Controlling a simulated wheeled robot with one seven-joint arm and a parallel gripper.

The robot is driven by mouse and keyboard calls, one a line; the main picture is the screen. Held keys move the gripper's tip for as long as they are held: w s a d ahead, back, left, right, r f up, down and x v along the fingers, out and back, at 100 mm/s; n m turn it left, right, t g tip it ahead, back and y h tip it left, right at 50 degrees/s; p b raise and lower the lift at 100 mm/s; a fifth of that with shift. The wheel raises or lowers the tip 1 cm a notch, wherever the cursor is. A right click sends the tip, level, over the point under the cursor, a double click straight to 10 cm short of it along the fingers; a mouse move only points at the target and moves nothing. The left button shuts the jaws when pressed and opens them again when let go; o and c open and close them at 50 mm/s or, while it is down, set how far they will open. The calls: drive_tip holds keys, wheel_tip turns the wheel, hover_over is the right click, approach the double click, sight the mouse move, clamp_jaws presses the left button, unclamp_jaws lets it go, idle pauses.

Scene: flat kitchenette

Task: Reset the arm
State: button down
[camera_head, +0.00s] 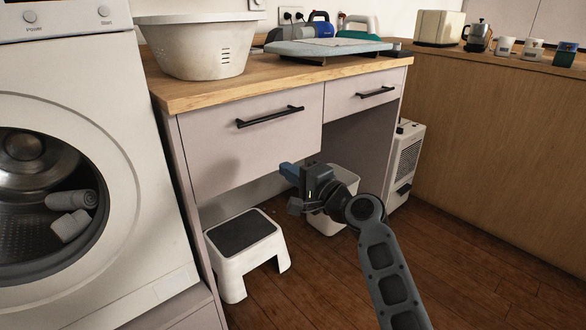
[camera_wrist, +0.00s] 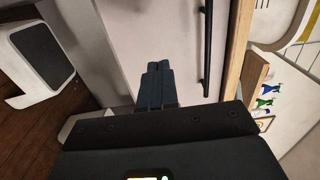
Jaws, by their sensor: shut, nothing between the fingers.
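My gripper (camera_head: 290,172) is at the middle of the head view, in front of the wooden-topped counter and below its wide drawer. Its blue-grey fingers point left. In the wrist view the two fingers (camera_wrist: 159,80) lie side by side, shut, with nothing between them. The drawer front and its black handle (camera_wrist: 207,45) show beyond and beside the fingers. My arm reaches in from the lower right of the head view. I cannot tell the exact gap between the fingertips and the drawer front.
A white step stool (camera_head: 243,254) and a white bin (camera_head: 328,222) stand under the counter (camera_head: 262,85). A washing machine (camera_head: 85,160) is at left. A white basin (camera_head: 197,47) and an ironing board (camera_head: 328,47) sit on top. Wooden floor at lower right is clear.

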drive_tip(key=s+d+f+n+h, duration=0.1)
drive_tip(key=s+d+f+h, duration=0.25)
drive_tip(key=s+f, duration=0.5)
drive_tip(key=s+d+f+h, duration=0.2)
drive_tip(key=s+d+f, duration=0.3)
drive_tip(key=s+f, duration=0.35)
drive_tip(key=s+d+f+n+h, duration=0.15)
drive_tip(key=s+d, duration=0.25)
drive_tip(key=s, duration=0.9)
drive_tip(key=s+d+n+h, duration=0.2)
drive_tip(key=s+d+n, duration=0.15)
drive_tip(key=s, duration=0.85)
drive_tip(key=s+d+r+n+h, duration=0.1)
drive_tip(key=s+r+n, duration=0.1)
drive_tip(key=s+r, duration=0.6)
drive_tip(key=s+r+n+h, duration=0.1)
drive_tip(key=s+r+n, duration=0.3)
drive_tip(key=s, duration=0.6)
wheel_tip(320, 180, up, 23)
drive_tip(key=m+p, duration=0.1)
drive_tip(key=p, duration=2.1)
drive_tip(key=shift+w+d, duration=0.2)
